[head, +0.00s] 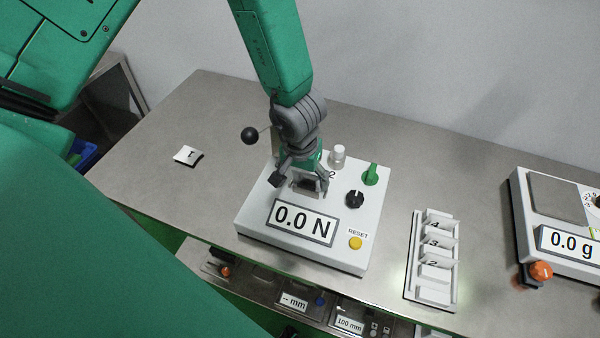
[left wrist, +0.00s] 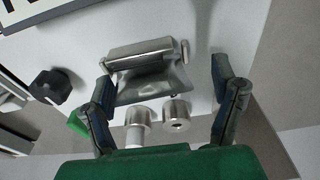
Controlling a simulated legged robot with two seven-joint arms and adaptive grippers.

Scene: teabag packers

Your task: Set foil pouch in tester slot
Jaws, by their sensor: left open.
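The tester (head: 255,215) is a white box with a "0.0 N" display, standing in the middle of the bench. My left gripper (head: 301,183) is over its back part, with its fingers apart. In the left wrist view my left gripper (left wrist: 165,90) has one finger on each side of a metal clamp bar (left wrist: 140,52). A grey, shiny foil pouch (left wrist: 152,88) shows between the fingers, with one edge at the bar. The fingers look clear of its sides. How deep it sits in the slot is hidden. My right gripper is not seen.
The tester carries a black knob (head: 355,199), a green switch (head: 371,174), a white post (head: 338,156) and a yellow button (head: 355,243). A white numbered rack (head: 416,258) and a scale (head: 519,195) stand to the right. A white "T" tag (head: 188,155) lies left.

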